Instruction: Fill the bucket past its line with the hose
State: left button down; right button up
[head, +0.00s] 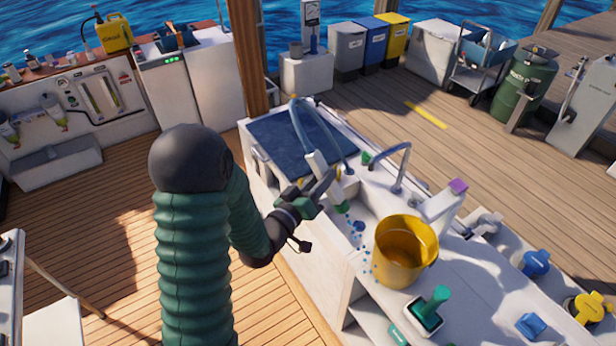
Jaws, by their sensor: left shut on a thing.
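The yellow bucket (405,252) stands upright on the white counter at the right of the sink, with its open top up. Its inside shows only in part, and I cannot make out a line or a water level. My left gripper (325,192) is shut on the hose (318,168), around its white nozzle end, over the sink area. The nozzle points down toward the right. Blue drops (358,238) show between its tip and the bucket's left side; I cannot tell whether any enter the bucket. My right gripper is out of view.
A tall curved faucet (402,170) rises behind the sink. A dark blue mat (300,138) covers the counter's left end.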

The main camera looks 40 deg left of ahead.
pick_arm(q)
jog(key=shift+w+d+f, duration=0.15)
jog(key=shift+w+d, duration=0.4)
jog(key=shift+d, duration=0.25)
jog(key=shift+w+d+f, duration=0.4)
jog(key=shift+w+d, duration=0.3)
jog(key=shift+w, duration=0.1)
jog(key=w+d+f+b, duration=0.1)
jog(key=w+d, duration=0.2)
jog(key=d, duration=0.3)
jog(key=shift+w+d, duration=0.2)
jog(key=shift+w, duration=0.15)
jog(key=shift+d, duration=0.1)
dwell(5.3)
